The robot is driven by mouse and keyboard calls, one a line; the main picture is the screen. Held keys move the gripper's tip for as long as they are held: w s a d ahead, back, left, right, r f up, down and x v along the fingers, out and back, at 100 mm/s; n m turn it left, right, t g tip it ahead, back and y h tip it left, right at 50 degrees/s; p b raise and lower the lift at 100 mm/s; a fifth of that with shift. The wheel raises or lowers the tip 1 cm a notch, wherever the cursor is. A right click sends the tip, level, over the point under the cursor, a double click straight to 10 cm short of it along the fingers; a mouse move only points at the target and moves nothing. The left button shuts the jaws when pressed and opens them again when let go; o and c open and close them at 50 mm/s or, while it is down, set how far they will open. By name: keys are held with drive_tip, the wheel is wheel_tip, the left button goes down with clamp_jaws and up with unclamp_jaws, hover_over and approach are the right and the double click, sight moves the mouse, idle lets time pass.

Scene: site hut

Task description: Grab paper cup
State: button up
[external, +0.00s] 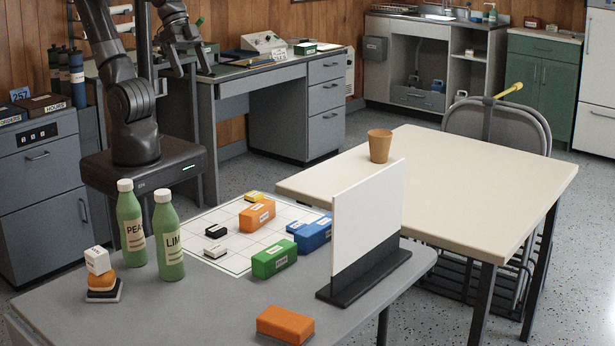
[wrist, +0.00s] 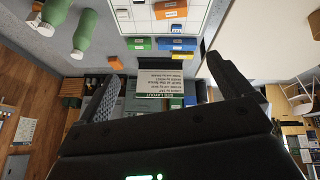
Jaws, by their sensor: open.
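The tan paper cup (external: 380,146) stands upright on the cream table (external: 470,170), near its far left part. In the wrist view, a tan shape at the right edge on the cream surface looks like the cup (wrist: 315,22), cut off by the frame. My gripper (external: 190,70) is high at the upper left in the external view, well apart from the cup. In the wrist view my gripper (wrist: 165,82) has its two fingers wide apart, with nothing between them.
A white upright panel (external: 368,215) on a dark foot stands on the grey table (external: 205,310), before the cream table. Two green bottles (external: 131,222) and several coloured blocks (external: 273,259) share the grey table. A folding chair (external: 497,125) stands behind the cream table.

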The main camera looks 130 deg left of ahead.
drive_tip(key=w+a+n, duration=1.1)
drive_tip(key=w+n, duration=0.2)
drive_tip(key=n+g+y, duration=0.1)
drive_tip(key=n+y, duration=0.4)
drive_tip(key=n, duration=2.4)
hover_over(370, 141)
drive_tip(key=a, duration=0.1)
drive_tip(key=f, duration=2.5)
drive_tip(key=shift+s+f, duration=0.2)
drive_tip(key=shift+s, duration=0.2)
drive_tip(key=shift+x, duration=3.1)
drive_tip(key=shift+d, duration=0.2)
drive_tip(key=shift+c, duration=0.4)
